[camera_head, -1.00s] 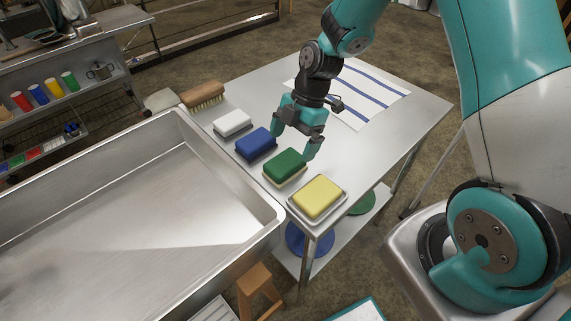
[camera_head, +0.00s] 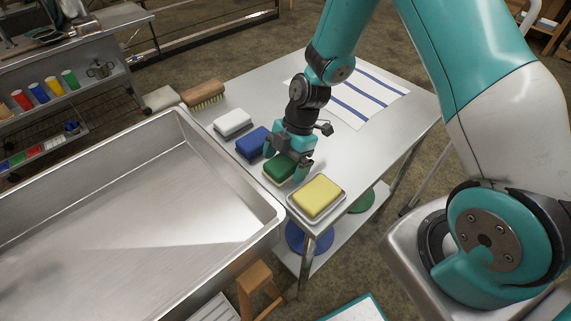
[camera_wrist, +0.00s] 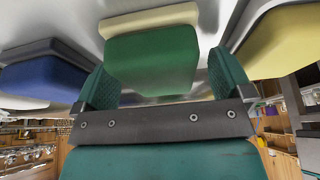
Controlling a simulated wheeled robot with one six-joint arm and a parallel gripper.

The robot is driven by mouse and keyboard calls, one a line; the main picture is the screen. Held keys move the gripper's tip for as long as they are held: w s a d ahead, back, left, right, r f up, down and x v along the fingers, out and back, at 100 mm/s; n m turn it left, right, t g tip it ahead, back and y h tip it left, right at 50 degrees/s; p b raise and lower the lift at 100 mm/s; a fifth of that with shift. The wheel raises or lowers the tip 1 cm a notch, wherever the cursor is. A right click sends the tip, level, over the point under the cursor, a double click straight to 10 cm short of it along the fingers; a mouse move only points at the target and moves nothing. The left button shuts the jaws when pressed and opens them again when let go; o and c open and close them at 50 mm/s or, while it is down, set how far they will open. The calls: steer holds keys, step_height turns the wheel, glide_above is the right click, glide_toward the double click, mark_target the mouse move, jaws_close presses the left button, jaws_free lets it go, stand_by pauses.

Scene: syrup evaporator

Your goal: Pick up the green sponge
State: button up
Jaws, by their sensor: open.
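The green sponge (camera_head: 279,168) has a pale underside and lies on the metal table between the blue sponge (camera_head: 252,142) and the yellow sponge (camera_head: 317,196). My gripper (camera_head: 283,166) is open and low over the green sponge, with one finger on either side of it. In the wrist view the green sponge (camera_wrist: 152,62) sits between the two open fingers (camera_wrist: 168,85). A gap shows on each side, so the fingers do not appear to grip it. My gripper hides part of the sponge in the head view.
The yellow sponge rests on a metal tray close on the right. A white sponge (camera_head: 232,123) and a wooden brush (camera_head: 203,93) lie further back. A large steel pan (camera_head: 130,215) borders the table's left side. A striped cloth (camera_head: 365,93) lies behind my gripper.

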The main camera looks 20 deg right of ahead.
mark_target(285, 160)
steer(key=shift+f, duration=0.25)
steer(key=shift+c, duration=0.5)
steer(key=c, duration=1)
steer(key=shift+r, duration=0.1)
step_height(285, 160, up, 20)
steer(key=shift+r, duration=0.2)
